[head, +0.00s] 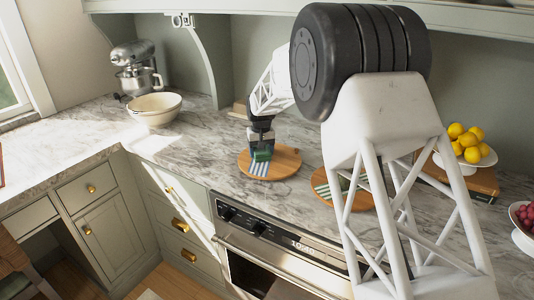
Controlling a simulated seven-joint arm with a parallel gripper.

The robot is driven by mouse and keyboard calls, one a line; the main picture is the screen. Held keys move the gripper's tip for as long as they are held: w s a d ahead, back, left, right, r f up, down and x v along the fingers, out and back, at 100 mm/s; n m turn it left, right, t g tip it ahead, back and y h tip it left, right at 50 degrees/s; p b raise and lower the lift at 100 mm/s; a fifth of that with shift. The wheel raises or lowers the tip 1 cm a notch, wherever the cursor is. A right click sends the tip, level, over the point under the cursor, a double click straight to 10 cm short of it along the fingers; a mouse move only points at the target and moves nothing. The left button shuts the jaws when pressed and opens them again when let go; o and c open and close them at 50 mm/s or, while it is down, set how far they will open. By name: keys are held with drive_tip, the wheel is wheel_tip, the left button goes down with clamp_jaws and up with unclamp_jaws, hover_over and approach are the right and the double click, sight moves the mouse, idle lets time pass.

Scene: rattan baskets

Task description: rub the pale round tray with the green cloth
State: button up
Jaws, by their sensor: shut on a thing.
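My gripper (261,143) points down over the left round wooden tray (288,162). It is shut on the green cloth (262,155), a small dark green piece that shows under the fingers. The cloth is at or just above the tray's surface; I cannot tell if it touches. A blue-and-white striped patch (258,168) lies on the tray just in front of the cloth. A second round wooden tray (362,202), darker, with green-and-white stripes on it, stands to the right, partly hidden by my arm.
A cream bowl (155,108) and a stand mixer (133,66) are at the back left. Lemons (467,138) in a white dish stand on a wooden board at the right, and a bowl of red fruit (525,215) is at the right edge. An oven (270,250) is below the counter's front edge.

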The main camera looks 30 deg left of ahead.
drive_tip(key=shift+a, duration=1.25)
drive_tip(key=shift+a+r, duration=0.15)
drive_tip(key=shift+r, duration=4)
